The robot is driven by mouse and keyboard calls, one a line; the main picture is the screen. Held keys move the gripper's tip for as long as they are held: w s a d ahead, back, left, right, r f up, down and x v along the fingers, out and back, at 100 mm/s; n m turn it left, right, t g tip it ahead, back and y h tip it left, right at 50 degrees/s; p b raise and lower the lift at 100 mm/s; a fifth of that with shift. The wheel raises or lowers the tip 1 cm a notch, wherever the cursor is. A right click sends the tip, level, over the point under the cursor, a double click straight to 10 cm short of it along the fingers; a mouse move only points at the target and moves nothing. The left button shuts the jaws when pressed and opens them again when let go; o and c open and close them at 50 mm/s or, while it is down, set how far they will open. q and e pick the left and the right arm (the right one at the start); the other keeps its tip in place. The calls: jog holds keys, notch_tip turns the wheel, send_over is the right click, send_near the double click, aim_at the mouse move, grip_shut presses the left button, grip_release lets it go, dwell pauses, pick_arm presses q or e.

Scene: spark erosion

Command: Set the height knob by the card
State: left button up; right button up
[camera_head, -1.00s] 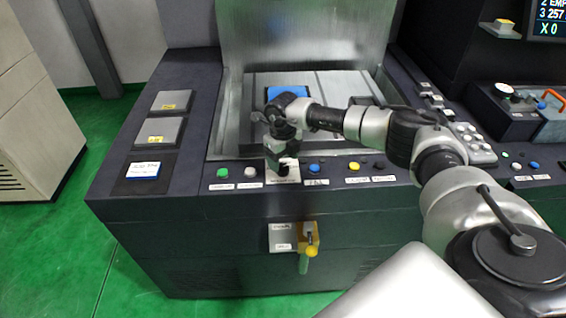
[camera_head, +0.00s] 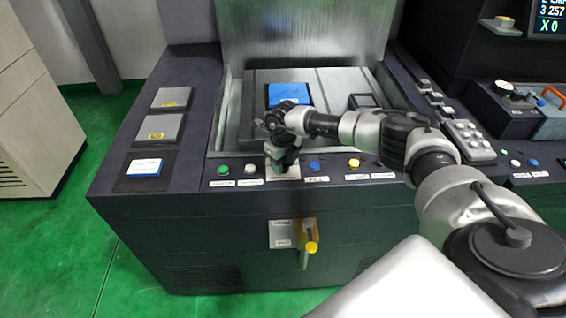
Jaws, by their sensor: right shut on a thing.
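My right gripper (camera_head: 282,166) reaches down over the front control strip and is shut on the height knob, which its fingers almost wholly hide. The knob's pale label plate (camera_head: 285,178) shows just below the fingers, too small to read. A white and blue card (camera_head: 144,168) lies on a dark pad at the machine's left side; its writing is too small to read. My left gripper is not in view.
A green button (camera_head: 223,169) and a white one (camera_head: 251,169) sit left of the gripper; a blue button (camera_head: 315,165) and a yellow one (camera_head: 354,163) sit right. A yellow-handled lever (camera_head: 311,246) hangs on the front. A blue block (camera_head: 289,94) lies in the tank.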

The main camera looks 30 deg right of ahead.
jog(key=n+b, duration=0.3)
jog(key=shift+f, duration=0.15)
jog(key=n+b, duration=0.3)
jog(key=n, duration=0.2)
jog(key=n+b, duration=0.3)
jog(key=n, duration=0.1)
jog(key=shift+w, duration=0.1)
jog(key=shift+r+n+b, duration=0.2)
jog(key=shift+n+b, duration=0.6)
jog(key=shift+n, duration=1)
jog(key=o, duration=0.9)
jog(key=shift+o, duration=0.2)
